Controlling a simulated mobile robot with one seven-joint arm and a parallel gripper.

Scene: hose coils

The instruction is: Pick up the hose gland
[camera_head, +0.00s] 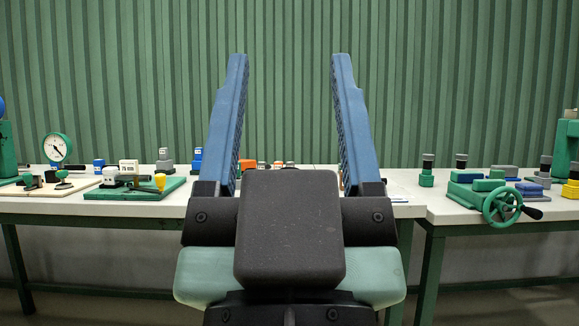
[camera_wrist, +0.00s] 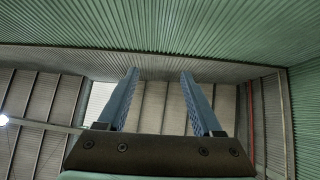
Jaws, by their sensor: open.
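My gripper (camera_head: 290,58) is raised in front of the head camera, its two blue fingers pointing up, wide apart and with nothing between them. It also shows open and empty in the wrist view (camera_wrist: 159,73), against the ceiling. I cannot tell which part is the hose gland. Some small orange (camera_head: 247,164) and grey parts show low between the fingers, on the bench behind my gripper, and are mostly hidden by it. My gripper is well apart from everything on the benches.
A long white bench (camera_head: 50,207) carries a dial gauge (camera_head: 57,148) and a green board (camera_head: 104,194) with small parts at left. A second bench (camera_head: 470,219) at right holds a green device with a handwheel (camera_head: 501,207) and several small blocks. A green corrugated wall (camera_head: 290,120) stands behind.

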